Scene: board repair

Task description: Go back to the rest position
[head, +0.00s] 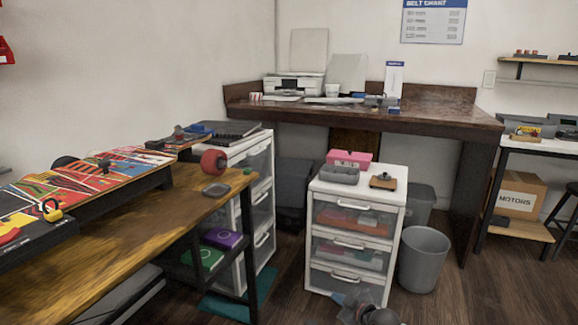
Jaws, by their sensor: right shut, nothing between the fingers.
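My right gripper (346,299) shows at the bottom edge, right of the middle, in front of the lowest drawer of the white drawer cabinet (312,225). It is small and partly cut off by the frame edge. It is shut with nothing between its fingers and is apart from the work tables. My left gripper is not in view.
A wooden bench (120,245) with colourful boards (75,190) fills the left. A dark desk (430,115) with a printer (292,84) stands at the back. A grey bin (424,262) stands right of the cabinet. Wooden floor (475,295) is open at the lower right.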

